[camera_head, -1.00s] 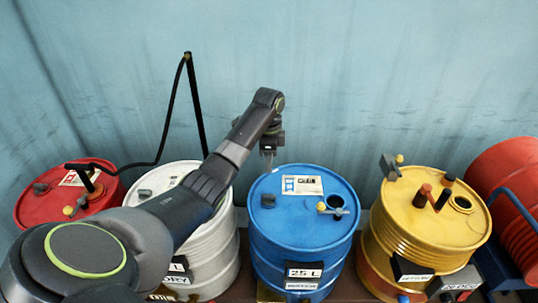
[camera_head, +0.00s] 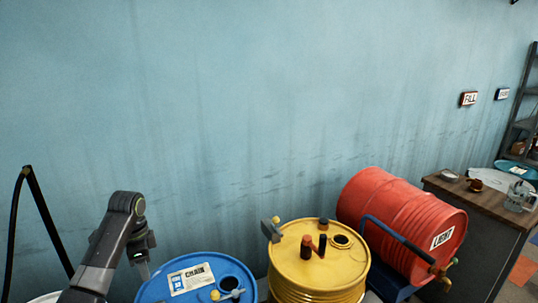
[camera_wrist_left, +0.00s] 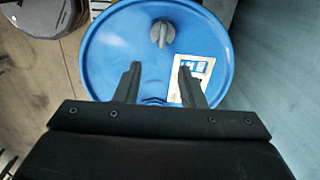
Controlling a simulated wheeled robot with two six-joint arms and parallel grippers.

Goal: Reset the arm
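My left arm comes in at the lower left of the head view, and its gripper (camera_head: 143,265) hangs just left of the blue drum (camera_head: 207,294). In the left wrist view my left gripper (camera_wrist_left: 158,78) is open, its two dark fingers apart with nothing between them. The lid of the blue drum (camera_wrist_left: 112,48) lies beyond the fingers, with a grey cap (camera_wrist_left: 162,37) and a white label (camera_wrist_left: 196,72). The gap between fingers and lid is hard to judge. My right gripper is not in view.
A yellow drum (camera_head: 296,278) stands right of the blue one. A red drum (camera_head: 395,215) lies on its side beyond it. A workbench (camera_head: 452,190) with a metal can (camera_head: 519,196) is at the right. A black hose (camera_head: 14,225) rises at the far left.

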